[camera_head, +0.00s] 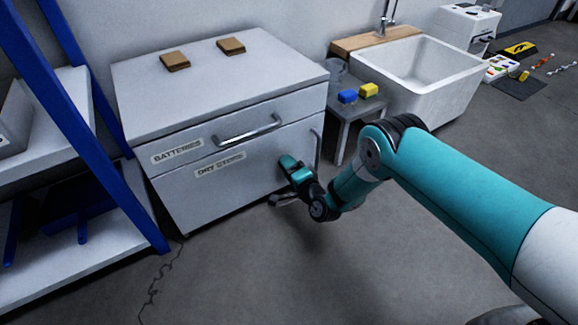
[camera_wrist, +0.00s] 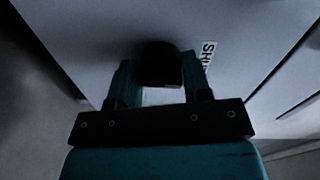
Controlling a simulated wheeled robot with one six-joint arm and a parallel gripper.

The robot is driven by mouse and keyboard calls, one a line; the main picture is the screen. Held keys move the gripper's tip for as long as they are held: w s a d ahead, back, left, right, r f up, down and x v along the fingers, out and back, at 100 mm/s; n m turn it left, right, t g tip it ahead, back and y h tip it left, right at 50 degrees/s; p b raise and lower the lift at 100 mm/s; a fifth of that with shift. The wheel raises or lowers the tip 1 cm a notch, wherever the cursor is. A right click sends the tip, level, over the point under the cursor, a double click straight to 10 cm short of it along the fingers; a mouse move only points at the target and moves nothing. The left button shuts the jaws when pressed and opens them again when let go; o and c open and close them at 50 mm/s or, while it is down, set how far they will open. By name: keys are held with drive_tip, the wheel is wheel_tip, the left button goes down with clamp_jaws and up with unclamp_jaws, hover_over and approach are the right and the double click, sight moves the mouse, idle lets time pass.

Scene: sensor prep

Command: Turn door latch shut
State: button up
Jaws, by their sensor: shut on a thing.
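The door latch (camera_wrist: 160,55) is a dark, rounded piece on the pale cabinet front in the wrist view. My gripper (camera_wrist: 159,72) is shut on it, with one teal finger on each side. A white label (camera_wrist: 208,52) with partly hidden letters, starting "SH", is just right of the fingers. In the head view the door (camera_head: 240,185) marked "DRY STORE" looks flush with the cabinet. My arm reaches to the door's lower right part, and my gripper hides the latch there.
A "BATTERIES" drawer (camera_head: 200,140) with a bar handle (camera_head: 249,130) is above the door. A vertical handle (camera_head: 317,150) is at the door's right edge. A small side table (camera_head: 345,112) with blue and yellow blocks stands to the right. A blue-framed shelf (camera_head: 85,120) is at left.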

drive_tip(key=shift+w+r, duration=0.1)
drive_tip(key=shift+r, duration=0.05)
idle(0.4)
drive_tip(key=o, duration=0.9)
drive_tip(key=shift+p+v, duration=8.8)
drive_tip(key=shift+p, duration=0.05)
drive_tip(key=shift+a, duration=0.1)
